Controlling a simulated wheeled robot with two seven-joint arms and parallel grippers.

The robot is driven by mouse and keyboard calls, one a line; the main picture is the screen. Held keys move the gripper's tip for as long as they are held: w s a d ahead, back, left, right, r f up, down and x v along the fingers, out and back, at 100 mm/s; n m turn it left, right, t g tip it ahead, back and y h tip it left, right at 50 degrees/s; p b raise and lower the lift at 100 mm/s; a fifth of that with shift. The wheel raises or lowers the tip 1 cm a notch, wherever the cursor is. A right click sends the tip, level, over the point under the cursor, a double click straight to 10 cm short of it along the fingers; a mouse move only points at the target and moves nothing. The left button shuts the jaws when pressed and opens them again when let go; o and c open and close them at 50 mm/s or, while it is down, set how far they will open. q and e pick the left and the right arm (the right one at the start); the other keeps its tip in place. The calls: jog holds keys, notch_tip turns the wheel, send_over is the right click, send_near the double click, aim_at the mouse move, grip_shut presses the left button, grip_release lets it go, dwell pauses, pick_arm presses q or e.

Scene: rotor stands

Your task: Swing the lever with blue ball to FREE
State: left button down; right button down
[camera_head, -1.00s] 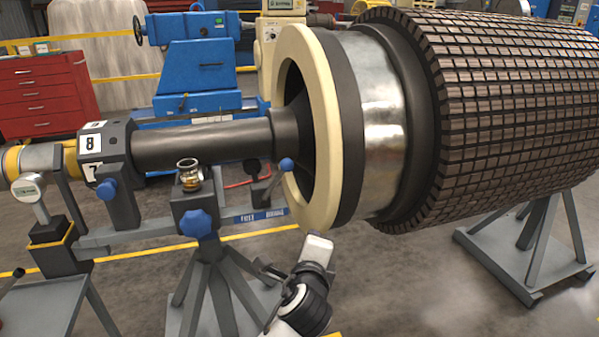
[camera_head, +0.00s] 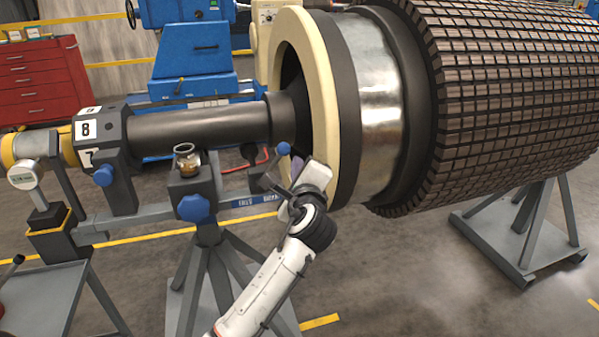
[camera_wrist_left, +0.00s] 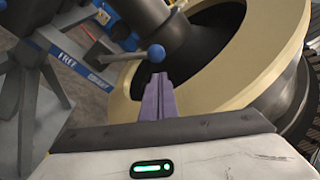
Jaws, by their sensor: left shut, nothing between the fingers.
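The lever's blue ball (camera_head: 284,148) stands beside the cream ring. In the left wrist view the ball (camera_wrist_left: 156,52) sits on a thin rod running left, just beyond my fingertips. A blue plate with the word FREE (camera_head: 245,202) is on the grey bar of the stand; a second label beside it is partly hidden by my gripper. FREE also shows in the left wrist view (camera_wrist_left: 68,59). My left gripper (camera_head: 297,164) is shut and empty, its purple fingers (camera_wrist_left: 158,78) pointing at the ball with a small apparent gap. My right gripper is out of view.
The cream ring (camera_head: 315,90) and large rotor (camera_head: 510,100) are close to the right of my gripper. A dark shaft (camera_head: 200,125) runs above the stand. A blue knob (camera_head: 194,208) and a small glass cup (camera_head: 186,157) are to the left.

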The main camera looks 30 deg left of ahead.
aim_at(272, 166)
pick_arm(q)
jog(key=shift+x, duration=2.35)
jog(key=shift+s+r, duration=0.1)
